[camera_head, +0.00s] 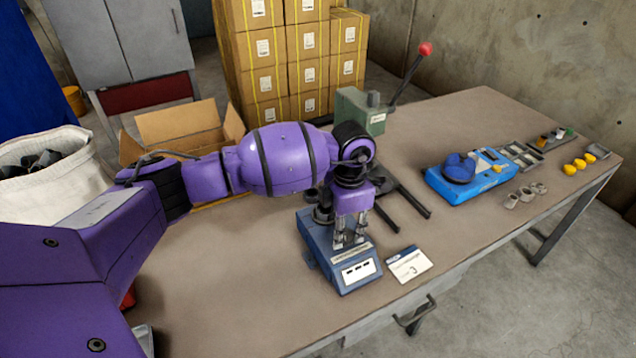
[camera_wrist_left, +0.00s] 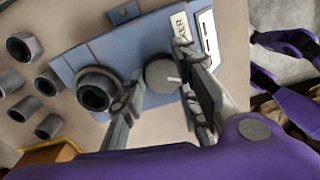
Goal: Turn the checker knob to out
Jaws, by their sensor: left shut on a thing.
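The checker (camera_head: 338,262) is a blue-grey box on the workbench, with a white label panel on its sloped front. In the left wrist view, the checker (camera_wrist_left: 96,49) carries a round grey knob (camera_wrist_left: 160,76) with a white pointer mark toward the right of the picture. Beside the knob is a dark round socket (camera_wrist_left: 96,90). My left gripper (camera_head: 350,240) reaches down over the checker. In the left wrist view, my left gripper (camera_wrist_left: 160,72) has one finger on each side of the knob and is shut on it. The head view hides the knob behind the fingers. My right gripper is not seen.
A white card (camera_head: 409,264) lies right of the checker. A green lever press (camera_head: 362,112) stands behind. A blue device (camera_head: 470,175) and small parts sit farther right. The front-left bench is mostly clear.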

